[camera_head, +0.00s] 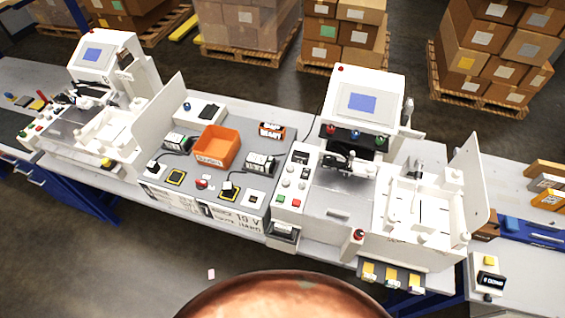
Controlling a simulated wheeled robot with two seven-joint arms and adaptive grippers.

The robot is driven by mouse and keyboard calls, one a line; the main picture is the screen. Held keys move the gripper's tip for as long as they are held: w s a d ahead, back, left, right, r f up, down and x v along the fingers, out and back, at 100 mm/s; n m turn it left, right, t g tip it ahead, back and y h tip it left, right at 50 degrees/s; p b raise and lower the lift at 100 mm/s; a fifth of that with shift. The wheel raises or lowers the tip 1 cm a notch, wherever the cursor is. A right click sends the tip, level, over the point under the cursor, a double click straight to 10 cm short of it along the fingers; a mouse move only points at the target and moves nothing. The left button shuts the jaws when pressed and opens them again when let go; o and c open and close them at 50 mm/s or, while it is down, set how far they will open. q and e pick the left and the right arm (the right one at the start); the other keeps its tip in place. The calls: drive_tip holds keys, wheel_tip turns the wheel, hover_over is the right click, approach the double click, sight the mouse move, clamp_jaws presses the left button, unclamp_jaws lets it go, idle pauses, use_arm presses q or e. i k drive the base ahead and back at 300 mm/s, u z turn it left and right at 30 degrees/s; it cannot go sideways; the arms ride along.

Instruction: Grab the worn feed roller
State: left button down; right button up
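I cannot pick out the worn feed roller for certain at this size. The nearer white plotter machine (360,100) has a blue screen, with small white and dark mechanism parts (348,163) below its head. An orange bin (217,147) with a label stands on the grey bench panel left of it; its inside looks empty. Neither of my grippers is in view.
A second white machine (98,58) stands at the far left. The grey panel (205,190) holds small black-and-white devices with cables. Small yellow-marked holders (391,275) hang at the front edge. Pallets of boxes (492,55) stand behind, beyond open floor.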

sight(284, 231)
drive_tip(key=u, duration=0.7)
drive_tip(key=k, duration=0.75)
drive_tip(key=u, duration=0.35)
